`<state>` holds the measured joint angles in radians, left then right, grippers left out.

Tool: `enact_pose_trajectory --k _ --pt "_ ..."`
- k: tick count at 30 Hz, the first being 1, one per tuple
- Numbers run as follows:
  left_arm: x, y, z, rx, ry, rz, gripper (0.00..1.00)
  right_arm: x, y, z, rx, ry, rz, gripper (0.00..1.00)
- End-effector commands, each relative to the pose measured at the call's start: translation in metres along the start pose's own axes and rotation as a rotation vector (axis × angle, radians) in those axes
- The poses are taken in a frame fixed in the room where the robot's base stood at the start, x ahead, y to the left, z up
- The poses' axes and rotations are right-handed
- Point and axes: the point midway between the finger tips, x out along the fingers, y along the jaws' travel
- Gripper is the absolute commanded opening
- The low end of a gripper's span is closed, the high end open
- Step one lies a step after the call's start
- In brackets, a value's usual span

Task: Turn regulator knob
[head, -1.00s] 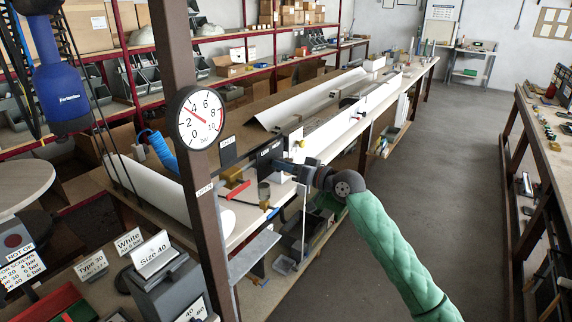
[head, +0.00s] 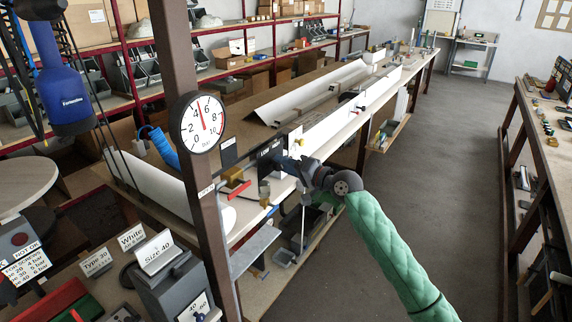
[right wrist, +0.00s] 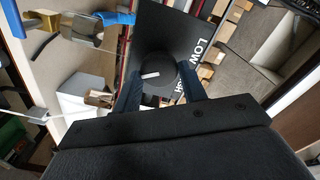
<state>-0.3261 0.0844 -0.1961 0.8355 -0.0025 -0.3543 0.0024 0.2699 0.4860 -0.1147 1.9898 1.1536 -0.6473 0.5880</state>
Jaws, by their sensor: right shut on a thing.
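The regulator knob (right wrist: 158,68) is round and black with a white pointer mark, on a black panel (right wrist: 172,28) lettered LOW and, partly covered, HIGH. In the right wrist view, my right gripper (right wrist: 160,82) has one finger on each side of the knob and is shut on it. In the head view the black panel (head: 268,157) shows beside my right gripper (head: 294,168), and the knob itself is hidden. The round white pressure gauge (head: 204,122) hangs on the brown post; its red needle points up, between 4 and 6. My left gripper is out of view.
A brown upright post (head: 178,60) stands left of the panel. A red-handled tool (head: 236,190) lies on the bench by the panel. Signs at lower left include a Size 40 card (head: 156,250). The grey floor (head: 440,160) at right is clear.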

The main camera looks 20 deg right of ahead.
Motion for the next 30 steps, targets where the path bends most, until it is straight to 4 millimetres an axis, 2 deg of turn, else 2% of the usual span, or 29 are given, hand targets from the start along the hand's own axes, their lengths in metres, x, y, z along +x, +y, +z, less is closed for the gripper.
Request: enact_pose_trajectory --k 12,13,15,25,29,30 --pt "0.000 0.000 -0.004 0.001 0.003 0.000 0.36 -0.001 -0.001 -0.003 0.004 0.004 -0.001 0.19" --pt "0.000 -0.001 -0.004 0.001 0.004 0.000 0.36 -0.001 -0.001 -0.003 0.004 0.004 -0.001 0.47" --pt "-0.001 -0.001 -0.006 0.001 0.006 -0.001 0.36 -0.001 -0.001 -0.002 0.004 0.004 -0.001 0.61" --pt "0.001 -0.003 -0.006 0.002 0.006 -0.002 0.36 -0.002 0.000 -0.001 0.005 0.002 0.000 0.62" --pt "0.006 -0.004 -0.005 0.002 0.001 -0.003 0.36 -0.011 0.002 0.000 0.003 0.002 0.000 0.62" --pt "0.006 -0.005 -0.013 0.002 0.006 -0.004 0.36 -0.015 0.003 0.000 0.003 0.002 0.001 0.62"
